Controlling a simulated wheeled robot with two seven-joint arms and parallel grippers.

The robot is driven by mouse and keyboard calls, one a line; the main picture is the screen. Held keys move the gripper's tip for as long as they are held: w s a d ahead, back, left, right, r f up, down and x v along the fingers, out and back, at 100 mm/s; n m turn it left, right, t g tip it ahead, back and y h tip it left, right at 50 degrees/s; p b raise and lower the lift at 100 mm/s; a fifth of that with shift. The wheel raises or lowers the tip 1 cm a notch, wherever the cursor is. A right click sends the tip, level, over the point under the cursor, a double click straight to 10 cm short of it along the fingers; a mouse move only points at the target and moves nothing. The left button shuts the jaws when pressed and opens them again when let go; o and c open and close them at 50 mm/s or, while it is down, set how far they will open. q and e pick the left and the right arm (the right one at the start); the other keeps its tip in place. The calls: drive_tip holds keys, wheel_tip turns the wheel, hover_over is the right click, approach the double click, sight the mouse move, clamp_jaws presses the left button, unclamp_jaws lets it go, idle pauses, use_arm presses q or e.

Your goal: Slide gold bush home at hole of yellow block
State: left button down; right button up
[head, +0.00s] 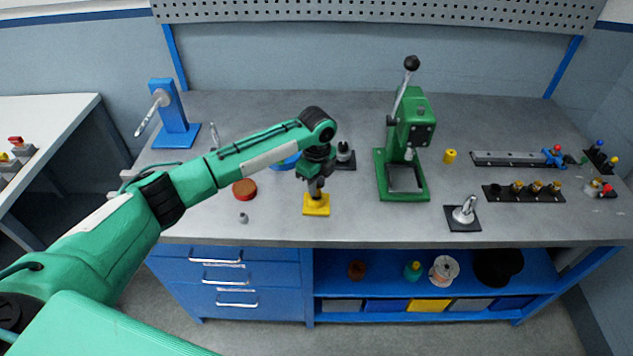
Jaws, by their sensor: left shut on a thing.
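The yellow block (316,207) sits on the grey bench near its front edge, left of the middle. My left gripper (316,190) is directly above the block, pointing down. It is shut on the gold bush (318,196), of which only a small part shows between the fingers and the block. The hole in the block's top is hidden by the gripper and bush. I cannot tell how deep the bush sits. My right gripper is not in view.
A green arbor press (414,150) stands right of the block. A black rack (523,192) with several gold-topped pieces lies at right. A red-brown round pot (244,189) and a small grey piece (243,218) are left of the block. A blue stand (173,120) is at back left.

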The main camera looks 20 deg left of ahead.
use_arm(q)
drive_tip(key=shift+f, duration=0.2)
drive_tip(key=shift+f+b, duration=0.35)
drive_tip(key=shift+f, duration=0.45)
drive_tip(key=c, duration=1.2)
unclamp_jaws()
drive_tip(key=shift+o, duration=0.2)
drive_tip(key=shift+r, duration=0.35)
wheel_tip(320, 180, up, 13)
drive_tip(key=b, duration=0.3)
